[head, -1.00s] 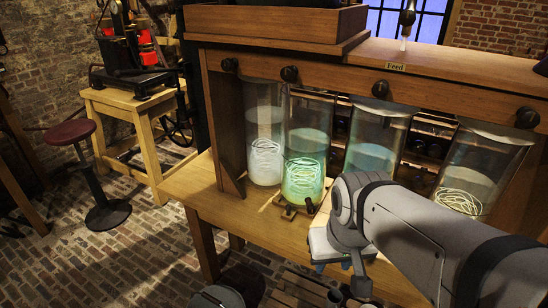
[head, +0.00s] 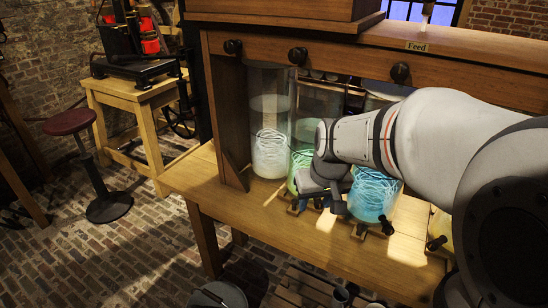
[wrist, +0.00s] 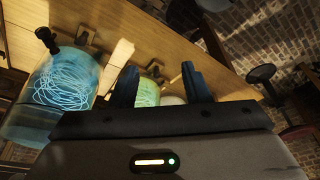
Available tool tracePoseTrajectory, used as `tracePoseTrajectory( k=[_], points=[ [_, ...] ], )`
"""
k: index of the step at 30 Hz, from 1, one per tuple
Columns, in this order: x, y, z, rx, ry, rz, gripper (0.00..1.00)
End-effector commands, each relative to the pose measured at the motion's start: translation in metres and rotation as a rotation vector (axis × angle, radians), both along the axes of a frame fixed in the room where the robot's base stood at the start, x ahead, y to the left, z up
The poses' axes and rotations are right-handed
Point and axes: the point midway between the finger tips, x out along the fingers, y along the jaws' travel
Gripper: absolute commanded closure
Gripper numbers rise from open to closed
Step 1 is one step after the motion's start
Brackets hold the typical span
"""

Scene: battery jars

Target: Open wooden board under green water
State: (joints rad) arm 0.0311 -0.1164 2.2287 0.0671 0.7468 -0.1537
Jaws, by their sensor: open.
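The jar of green water (head: 303,165) stands on the bench, partly hidden behind my gripper in the head view. It shows small between my fingers in the wrist view (wrist: 147,92). My gripper (head: 312,203) is open, low in front of the green jar and close to the bench top. Its two dark blue fingers stand apart in the wrist view (wrist: 158,72), with nothing seen held. The wooden board under the green jar is mostly hidden by my gripper in the head view. I cannot tell whether it is open.
A jar of bright blue water (head: 372,195) stands right of my gripper, with a dark knob low in front; it is at left in the wrist view (wrist: 65,85). A pale jar (head: 268,140) stands left. The bench's front left (head: 215,190) is clear. A stool (head: 108,207) stands beyond.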

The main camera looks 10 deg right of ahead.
Motion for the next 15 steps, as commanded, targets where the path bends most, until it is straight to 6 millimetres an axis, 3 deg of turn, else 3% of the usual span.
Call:
tracePoseTrajectory(
  k=[1, 3, 9, 15],
  points=[
    [0.027, 0.0, -0.023, 0.003, -0.004, 0.009, 0.57],
    [0.062, -0.001, -0.043, 0.004, -0.022, 0.023, 0.57],
    [0.149, -0.004, -0.105, 0.004, -0.068, 0.056, 0.57],
    [0.198, -0.007, -0.149, 0.0, -0.097, 0.075, 0.57]
  ],
)
